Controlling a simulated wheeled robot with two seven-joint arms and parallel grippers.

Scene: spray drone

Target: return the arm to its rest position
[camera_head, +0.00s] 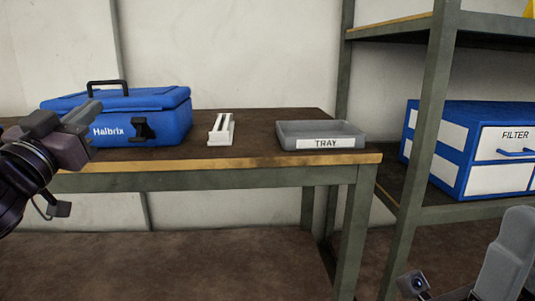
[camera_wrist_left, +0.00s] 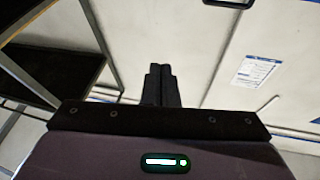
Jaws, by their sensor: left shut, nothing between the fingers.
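My left gripper (camera_head: 88,113) comes in from the left edge in the head view, in front of the left side of the blue Halbrix case (camera_head: 165,120). It hides part of the case front; I cannot tell the gap between them. In the left wrist view its two dark fingers (camera_wrist_left: 162,84) lie together, shut and empty, with walls and shelving beyond them. Part of my right arm, a grey piece and a small camera, shows at the bottom right of the head view; whether its gripper is open cannot be told.
The case, a white slotted holder (camera_head: 221,130) and an empty grey tray (camera_head: 318,135) stand on the workbench (camera_head: 265,125). The metal shelf rack (camera_head: 425,130) on the right carries a blue and white FILTER drawer box (camera_head: 470,145). The benchtop between holder and tray is clear.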

